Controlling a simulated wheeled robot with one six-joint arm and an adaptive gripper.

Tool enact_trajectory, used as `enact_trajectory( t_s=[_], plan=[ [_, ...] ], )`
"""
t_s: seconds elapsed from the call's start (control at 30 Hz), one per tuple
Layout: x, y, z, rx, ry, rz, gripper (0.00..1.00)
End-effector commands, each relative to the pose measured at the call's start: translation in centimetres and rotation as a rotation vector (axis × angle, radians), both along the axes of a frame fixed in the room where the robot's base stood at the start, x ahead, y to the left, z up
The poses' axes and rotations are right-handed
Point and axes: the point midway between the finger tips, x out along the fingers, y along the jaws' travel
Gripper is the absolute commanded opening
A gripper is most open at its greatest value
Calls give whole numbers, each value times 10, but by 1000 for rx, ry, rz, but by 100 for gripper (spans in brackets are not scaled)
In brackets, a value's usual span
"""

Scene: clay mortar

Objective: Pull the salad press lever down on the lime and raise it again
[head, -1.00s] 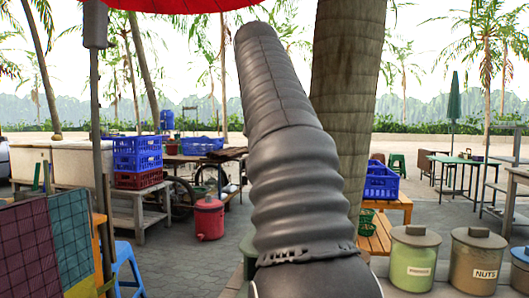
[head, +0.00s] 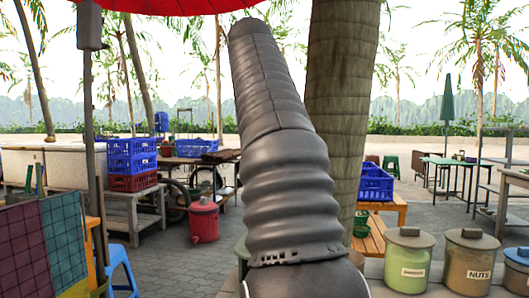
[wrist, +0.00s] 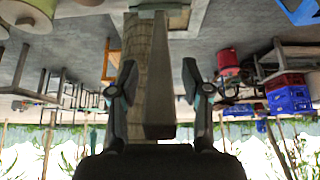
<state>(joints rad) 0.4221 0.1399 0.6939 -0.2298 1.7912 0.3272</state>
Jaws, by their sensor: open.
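My gripper (wrist: 157,80) shows in the wrist view, which is upside down; its two dark fingers are apart and open. A long grey-brown bar (wrist: 160,105), which looks like the press lever, runs between the fingers; I cannot tell whether they touch it. Its blunt end lies close to my gripper's palm. The press body and the lime cannot be made out in either view. In the head view my grey-sleeved arm rises through the middle and my gripper is not visible.
A palm trunk (head: 343,100) stands behind my arm. Lidded jars (head: 408,262) and the nuts jar (head: 468,262) stand at lower right. Blue crates (head: 132,157) and a red cooler (head: 203,220) are at left. A red canopy (head: 180,5) hangs above.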

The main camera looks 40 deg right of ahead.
Motion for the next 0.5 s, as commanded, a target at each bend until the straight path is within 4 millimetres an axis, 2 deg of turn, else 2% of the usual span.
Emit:
enact_trajectory(
  t_s=[0.2, 0.5],
  plan=[
    [-6, 8, 18, -1, -2, 1, 48],
    [-11, 14, 29, 0, 0, 1, 48]
  ],
)
